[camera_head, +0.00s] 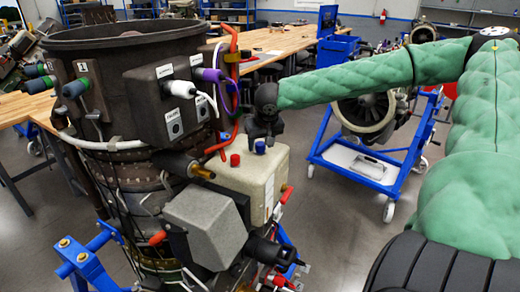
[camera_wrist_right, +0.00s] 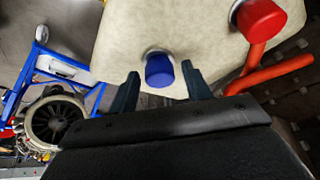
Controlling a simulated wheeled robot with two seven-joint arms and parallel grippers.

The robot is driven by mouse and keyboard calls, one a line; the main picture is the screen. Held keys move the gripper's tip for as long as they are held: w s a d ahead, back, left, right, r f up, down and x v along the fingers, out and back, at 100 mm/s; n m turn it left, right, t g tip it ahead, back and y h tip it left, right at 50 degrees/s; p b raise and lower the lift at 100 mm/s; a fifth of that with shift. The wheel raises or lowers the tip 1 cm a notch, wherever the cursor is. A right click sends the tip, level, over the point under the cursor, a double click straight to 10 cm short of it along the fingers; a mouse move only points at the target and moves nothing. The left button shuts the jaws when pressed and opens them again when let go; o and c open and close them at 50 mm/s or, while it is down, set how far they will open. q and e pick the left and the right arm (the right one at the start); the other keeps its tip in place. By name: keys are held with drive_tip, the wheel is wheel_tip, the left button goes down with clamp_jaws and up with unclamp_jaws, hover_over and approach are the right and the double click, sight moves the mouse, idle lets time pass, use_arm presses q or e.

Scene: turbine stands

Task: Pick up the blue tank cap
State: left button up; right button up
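The blue tank cap (camera_head: 260,147) sits on top of the beige tank (camera_head: 255,178), on the right side of the engine. My right gripper (camera_head: 262,137) is directly above the cap, pointing down. In the right wrist view the blue cap (camera_wrist_right: 159,71) shows between the two dark fingertips of my right gripper (camera_wrist_right: 160,69). The fingers are spread, with a visible gap on each side of the cap. The cap stands on a light ring on the tank (camera_wrist_right: 115,35). My left gripper is in neither view.
A red cap (camera_head: 235,160) and red pipe (camera_head: 217,147) are close beside the blue cap. The dark engine cylinder (camera_head: 110,150) and a grey box (camera_head: 207,225) crowd the left. A blue stand (camera_head: 360,160) with a turbine is behind. Floor between is open.

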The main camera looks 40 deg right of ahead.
drive_tip(key=c, duration=0.7)
drive_tip(key=shift+c, duration=0.4)
drive_tip(key=shift+r, duration=0.15)
